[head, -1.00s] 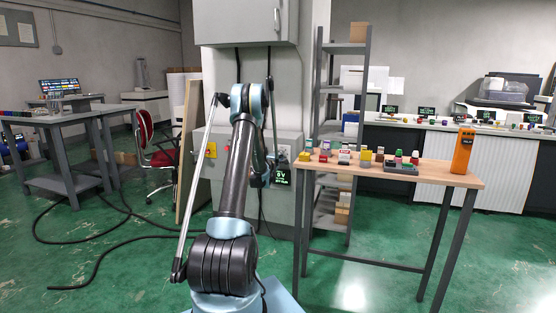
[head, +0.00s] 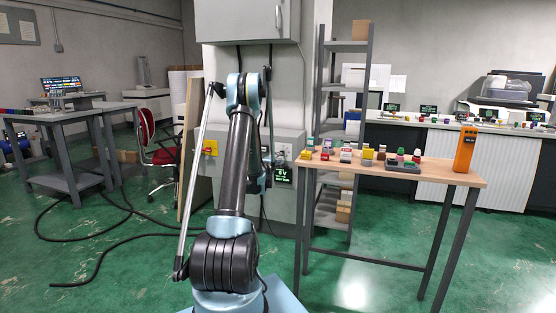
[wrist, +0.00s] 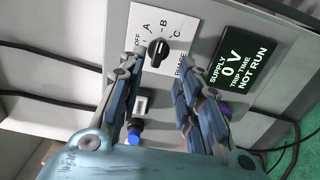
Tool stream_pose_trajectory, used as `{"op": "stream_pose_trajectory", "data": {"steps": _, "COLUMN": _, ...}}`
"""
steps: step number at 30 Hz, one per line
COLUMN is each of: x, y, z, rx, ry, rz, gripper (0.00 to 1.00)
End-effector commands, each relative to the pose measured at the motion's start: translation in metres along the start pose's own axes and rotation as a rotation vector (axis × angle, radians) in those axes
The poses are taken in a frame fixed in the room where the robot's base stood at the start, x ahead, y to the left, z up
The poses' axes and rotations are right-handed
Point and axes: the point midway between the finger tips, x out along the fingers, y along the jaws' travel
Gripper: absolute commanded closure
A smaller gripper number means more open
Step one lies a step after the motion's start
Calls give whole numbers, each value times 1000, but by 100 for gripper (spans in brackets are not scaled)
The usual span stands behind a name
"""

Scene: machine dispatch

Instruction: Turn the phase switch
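The phase switch (wrist: 157,48) is a small black rotary knob on a white plate marked OFF, A, B and C in the wrist view. Which mark it points to is hard to tell. My gripper (wrist: 159,64) is open, with its two fingers apart and their tips on either side of the knob, seen from the camera. Whether they touch it cannot be told. A black display (wrist: 235,65) beside the plate reads 0 V and NOT RUN. In the head view my arm hides the switch and gripper; the display (head: 283,174) shows.
A blue button (wrist: 134,137) and a small white-framed part (wrist: 143,103) sit below the switch. A red-and-yellow switch (head: 209,147) is left of my arm. A wooden table (head: 440,175) with small coloured parts stands to the right. Black cables (head: 95,235) lie on the floor.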

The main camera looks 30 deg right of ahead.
Motion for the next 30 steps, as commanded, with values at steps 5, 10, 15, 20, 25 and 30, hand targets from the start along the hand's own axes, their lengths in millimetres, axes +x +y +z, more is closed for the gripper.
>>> {"op": "stream_pose_trajectory", "data": {"steps": 5, "x": -26, "y": 0, "z": -1, "rx": 0, "ry": 2, "rz": 0, "gripper": 68}}
{"op": "stream_pose_trajectory", "data": {"steps": 10, "x": -37, "y": -1, "z": -1, "rx": 0, "ry": 1, "rz": -1, "gripper": 68}}
{"op": "stream_pose_trajectory", "data": {"steps": 15, "x": -39, "y": -1, "z": 0, "rx": 0, "ry": 1, "rz": -1, "gripper": 68}}
{"op": "stream_pose_trajectory", "data": {"steps": 20, "x": -39, "y": -1, "z": 0, "rx": 0, "ry": 1, "rz": 0, "gripper": 68}}
{"op": "stream_pose_trajectory", "data": {"steps": 25, "x": -39, "y": -1, "z": 0, "rx": 0, "ry": 0, "rz": 0, "gripper": 68}}
{"op": "stream_pose_trajectory", "data": {"steps": 30, "x": -42, "y": 4, "z": -1, "rx": 10, "ry": -3, "rz": -3, "gripper": 68}}
